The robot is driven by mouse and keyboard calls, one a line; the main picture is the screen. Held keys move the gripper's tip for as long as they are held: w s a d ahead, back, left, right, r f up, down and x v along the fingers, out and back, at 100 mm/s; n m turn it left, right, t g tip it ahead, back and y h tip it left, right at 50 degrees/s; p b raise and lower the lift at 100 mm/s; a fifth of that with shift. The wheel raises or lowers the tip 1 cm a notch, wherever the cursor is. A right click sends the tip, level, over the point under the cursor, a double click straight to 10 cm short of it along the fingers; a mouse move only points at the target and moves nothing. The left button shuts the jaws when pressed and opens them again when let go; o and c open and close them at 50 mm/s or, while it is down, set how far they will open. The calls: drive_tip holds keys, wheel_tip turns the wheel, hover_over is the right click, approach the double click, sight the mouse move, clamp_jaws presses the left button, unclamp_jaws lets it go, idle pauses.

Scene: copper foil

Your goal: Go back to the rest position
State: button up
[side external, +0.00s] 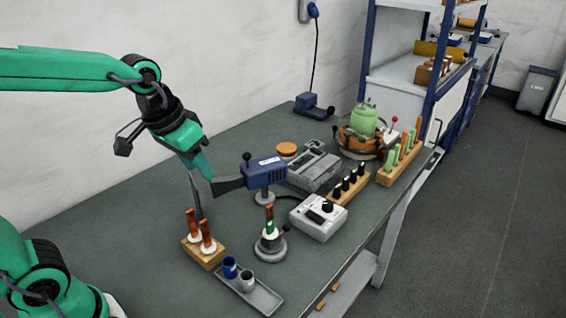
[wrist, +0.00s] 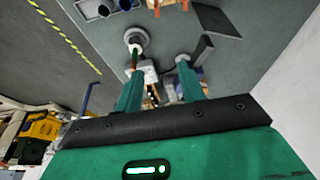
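My gripper (side external: 203,168) hangs from the green arm above the left-middle of the bench, tilted down toward the right. In the side view its tip is close to the dark flared nozzle (side external: 228,184) of a blue tool (side external: 265,172); I cannot tell whether they touch. In the wrist view my gripper (wrist: 159,87) has its two green fingers apart, with nothing held between them. A copper-coloured piece with a green band (side external: 269,220) stands upright on a round grey stand (side external: 270,249), below and to the right of my gripper.
A wooden block (side external: 203,256) holds two copper-coloured pieces with white bases. A grey tray (side external: 262,298) holds a blue and a grey cup. Grey boxes, wooden racks and a green pot (side external: 364,119) fill the right of the bench. The bench's back left (side external: 110,205) is clear.

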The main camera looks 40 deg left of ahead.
drive_tip(key=s+a+t, duration=0.1)
drive_tip(key=s+a, duration=0.1)
drive_tip(key=s, duration=0.6)
drive_tip(key=shift+s+a+t, duration=0.15)
drive_tip(key=shift+s+t, duration=0.2)
drive_tip(key=shift+t, duration=0.05)
idle(0.6)
